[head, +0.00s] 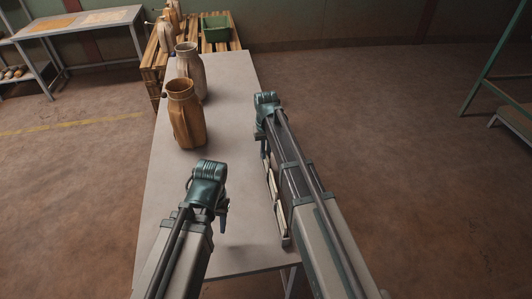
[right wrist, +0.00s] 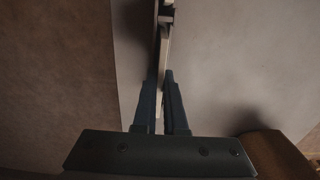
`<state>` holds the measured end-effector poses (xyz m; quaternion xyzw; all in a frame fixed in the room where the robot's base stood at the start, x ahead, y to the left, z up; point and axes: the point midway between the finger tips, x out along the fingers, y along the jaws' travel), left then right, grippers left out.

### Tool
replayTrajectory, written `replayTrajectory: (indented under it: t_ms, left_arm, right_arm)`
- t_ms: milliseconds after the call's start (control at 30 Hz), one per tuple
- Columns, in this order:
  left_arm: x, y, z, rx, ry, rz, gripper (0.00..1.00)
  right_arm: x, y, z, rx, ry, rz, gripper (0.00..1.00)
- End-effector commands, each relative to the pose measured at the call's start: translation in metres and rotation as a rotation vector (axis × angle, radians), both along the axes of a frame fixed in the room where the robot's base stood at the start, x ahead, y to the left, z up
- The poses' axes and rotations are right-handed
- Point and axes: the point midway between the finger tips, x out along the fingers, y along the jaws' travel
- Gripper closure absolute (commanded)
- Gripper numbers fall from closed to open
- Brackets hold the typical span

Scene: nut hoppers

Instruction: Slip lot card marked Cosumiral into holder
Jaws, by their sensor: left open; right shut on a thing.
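My right gripper (right wrist: 168,78) is shut on a thin pale strip-like thing (right wrist: 163,58), seen nearly edge-on in the right wrist view; no marking on it is readable, so I cannot tell whether it is the Cosumiral card. In the head view my right gripper (head: 264,147) points down at the table's right edge, partly hidden by its arm. My left gripper (head: 223,222) is open and empty above the near part of the table. No holder can be made out clearly; small pale parts (head: 271,184) show beside my right arm at the table edge.
A brown hopper (head: 186,115) and a greyer one (head: 191,72) stand on the grey table (head: 232,75). Behind it are pallets with a green crate (head: 216,28) and more vessels. A workbench (head: 95,20) stands back left. The floor right of the table is open.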

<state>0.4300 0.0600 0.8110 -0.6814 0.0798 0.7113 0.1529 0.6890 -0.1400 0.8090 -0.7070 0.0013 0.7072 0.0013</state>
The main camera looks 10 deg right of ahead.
Motion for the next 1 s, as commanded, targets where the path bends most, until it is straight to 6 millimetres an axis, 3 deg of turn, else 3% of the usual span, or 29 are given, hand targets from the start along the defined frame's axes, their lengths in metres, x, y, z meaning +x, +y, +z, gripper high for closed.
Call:
replayTrajectory:
  t_ms: [1000]
  left_arm:
    - [0.0,0.0,0.05,0.0,0.0,0.0,0.55]
  right_arm:
    - [0.0,0.0,0.05,0.0,0.0,0.0,1.0]
